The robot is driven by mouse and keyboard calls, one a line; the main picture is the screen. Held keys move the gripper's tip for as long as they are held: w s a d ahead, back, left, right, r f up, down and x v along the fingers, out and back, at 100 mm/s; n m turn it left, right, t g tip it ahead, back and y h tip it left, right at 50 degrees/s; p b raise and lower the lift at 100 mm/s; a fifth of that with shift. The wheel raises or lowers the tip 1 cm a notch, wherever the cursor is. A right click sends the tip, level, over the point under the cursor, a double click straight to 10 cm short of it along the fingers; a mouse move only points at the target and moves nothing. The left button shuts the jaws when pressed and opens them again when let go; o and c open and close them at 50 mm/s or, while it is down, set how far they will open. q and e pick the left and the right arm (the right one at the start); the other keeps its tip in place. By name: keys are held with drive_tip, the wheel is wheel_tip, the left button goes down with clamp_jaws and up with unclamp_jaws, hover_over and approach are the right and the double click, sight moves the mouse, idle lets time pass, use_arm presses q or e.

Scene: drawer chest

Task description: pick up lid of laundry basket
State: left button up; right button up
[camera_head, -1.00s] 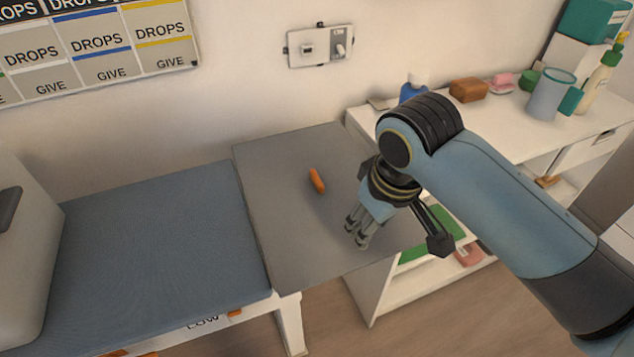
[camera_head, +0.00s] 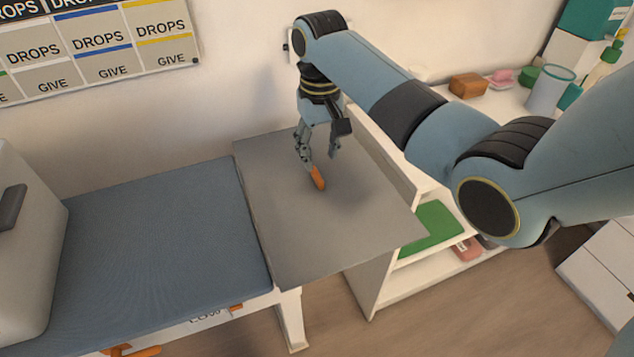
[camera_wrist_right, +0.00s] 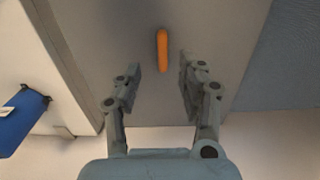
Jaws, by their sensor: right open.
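The grey lid (camera_head: 350,215) is a flat square panel between the blue-topped bench and the white shelf unit. An orange handle (camera_head: 317,178) stands on its middle; it also shows in the wrist view (camera_wrist_right: 162,50), where the lid (camera_wrist_right: 110,40) fills much of the picture. My right gripper (camera_head: 320,163) is over the lid at the handle. In the wrist view its two fingers (camera_wrist_right: 160,75) are apart, with the handle ahead of the gap between them and nothing held. The basket below the lid is hidden. My left gripper is not in view.
A bench with a blue top (camera_head: 160,240) adjoins the lid at left, with a grey box-like object (camera_head: 25,240) on it. The white shelf unit (camera_head: 385,165) at right carries a brown block (camera_head: 468,86) and a cup (camera_head: 550,92). A wall is behind.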

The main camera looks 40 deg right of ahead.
sight(317, 173)
drive_tip(key=f, duration=0.5)
drive_tip(key=shift+w+a+f, duration=0.1)
drive_tip(key=shift+w+f, duration=0.15)
drive_tip(key=shift+f, duration=0.1)
clamp_jaws()
